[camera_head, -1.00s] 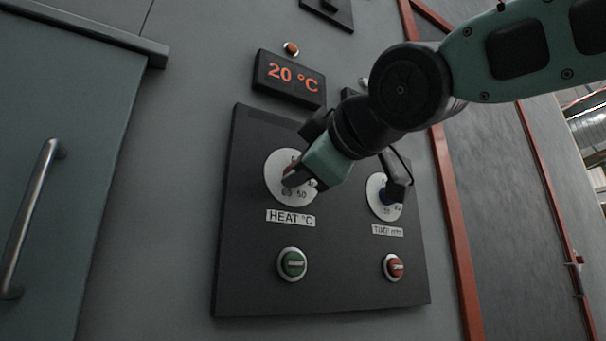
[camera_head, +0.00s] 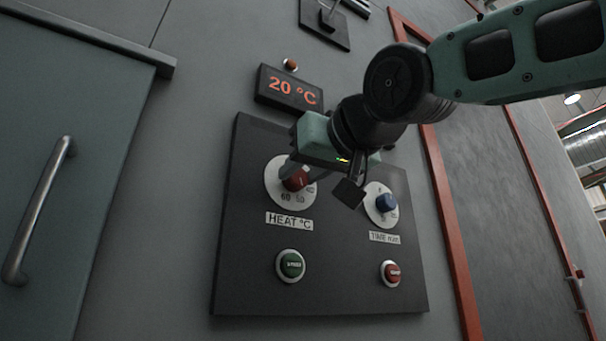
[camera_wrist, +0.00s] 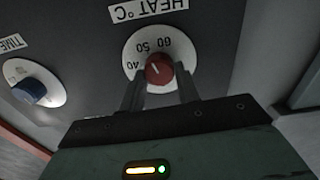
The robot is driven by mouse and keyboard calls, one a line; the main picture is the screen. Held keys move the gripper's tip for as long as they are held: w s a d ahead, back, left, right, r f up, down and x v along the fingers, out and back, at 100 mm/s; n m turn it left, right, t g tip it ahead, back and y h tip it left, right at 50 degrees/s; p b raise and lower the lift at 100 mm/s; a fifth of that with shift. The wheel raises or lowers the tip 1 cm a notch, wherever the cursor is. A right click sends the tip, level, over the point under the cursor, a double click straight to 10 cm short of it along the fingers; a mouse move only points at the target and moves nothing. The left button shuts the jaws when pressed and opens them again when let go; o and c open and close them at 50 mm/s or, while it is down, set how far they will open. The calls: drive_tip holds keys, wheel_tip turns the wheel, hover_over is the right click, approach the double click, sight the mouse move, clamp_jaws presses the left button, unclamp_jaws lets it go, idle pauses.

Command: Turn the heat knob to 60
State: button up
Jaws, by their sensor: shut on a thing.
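The heat knob (camera_head: 297,181) is red and sits on a white round dial (camera_head: 273,194) above the "HEAT °C" label (camera_head: 289,221). In the wrist view the knob (camera_wrist: 159,69) shows a short pale mark, and the dial reads 40, 50 and 60. The mark slants towards the 40–50 side, but its exact reading is hard to tell. My gripper (camera_head: 299,174) is at the dial, and in the wrist view its fingers (camera_wrist: 159,78) are shut on the knob, one on each side. The display (camera_head: 291,90) reads 20 °C.
A blue time knob (camera_head: 386,203) is to the right, close to my wrist. A green button (camera_head: 291,265) and a red button (camera_head: 391,272) are below on the black panel (camera_head: 340,285). A door with a metal handle (camera_head: 38,210) is at left.

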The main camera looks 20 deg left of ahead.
drive_tip(key=m, duration=0.3)
drive_tip(key=shift+f+m+b, duration=0.2)
drive_tip(key=shift+m+b, duration=0.1)
drive_tip(key=shift+b, duration=0.05)
drive_tip(key=shift+w+m, duration=0.1)
drive_tip(key=shift+m, duration=1.7)
drive_tip(key=o, duration=1)
drive_tip(key=shift+d+r, duration=0.1)
drive_tip(key=shift+b, duration=0.3)
drive_tip(key=b+v, duration=0.6)
drive_tip(key=v, duration=1.1)
drive_tip(key=shift+d, duration=0.1)
